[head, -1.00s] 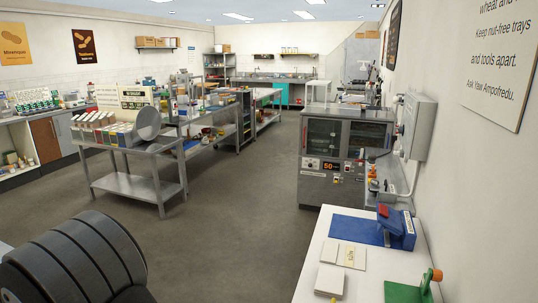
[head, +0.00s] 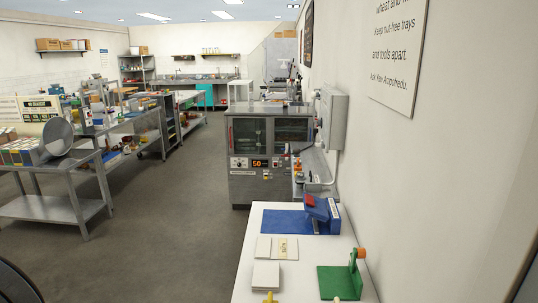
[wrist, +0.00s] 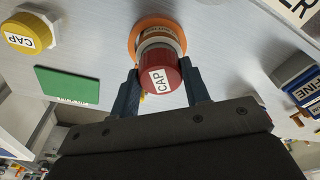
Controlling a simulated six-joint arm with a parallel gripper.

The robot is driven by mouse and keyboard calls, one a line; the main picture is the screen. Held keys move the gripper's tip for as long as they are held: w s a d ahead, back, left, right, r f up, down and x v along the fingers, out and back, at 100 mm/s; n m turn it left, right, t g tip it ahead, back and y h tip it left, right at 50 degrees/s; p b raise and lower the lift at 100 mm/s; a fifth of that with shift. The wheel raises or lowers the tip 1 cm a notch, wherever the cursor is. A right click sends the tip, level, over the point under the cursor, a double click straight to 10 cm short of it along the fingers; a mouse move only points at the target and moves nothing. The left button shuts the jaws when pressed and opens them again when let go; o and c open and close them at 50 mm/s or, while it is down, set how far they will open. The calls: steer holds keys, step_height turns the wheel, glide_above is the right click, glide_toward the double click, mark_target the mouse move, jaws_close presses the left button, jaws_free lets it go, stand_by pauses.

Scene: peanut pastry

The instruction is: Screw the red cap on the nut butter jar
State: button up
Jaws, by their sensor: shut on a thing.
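In the wrist view, my gripper (wrist: 160,84) is shut on the red cap (wrist: 172,75), one dark finger on each side. The cap has a white label reading CAP. Right behind the cap is a pale, labelled jar neck (wrist: 158,38), within an orange ring (wrist: 145,24) against a grey metal surface. The cap overlaps the neck in the picture, so I cannot tell whether it is seated or only close to it. The head view does not show my gripper, the cap or the jar clearly.
A yellow cap (wrist: 28,33) and a green card (wrist: 66,85) lie left on the metal surface (wrist: 90,50); a blue labelled block (wrist: 295,82) is right. In the head view, a white table (head: 245,270) holds a green stand (head: 338,282) and blue tool (head: 320,213). The floor (head: 165,215) is clear.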

steer(key=shift+d+f, duration=0.15)
steer(key=shift+f, duration=0.4)
jaws_close()
steer(key=m, duration=0.6)
steer(key=shift+s+h, duration=0.1)
steer(key=shift+h, duration=0.3)
steer(key=o, duration=1.4)
jaws_free()
steer(key=shift+r, duration=0.1)
steer(key=shift+a+r, duration=0.1)
steer(key=shift+a, duration=0.1)
steer(key=shift+s+r, duration=0.15)
steer(key=shift+r, duration=4.45)
steer(key=shift+f, duration=0.1)
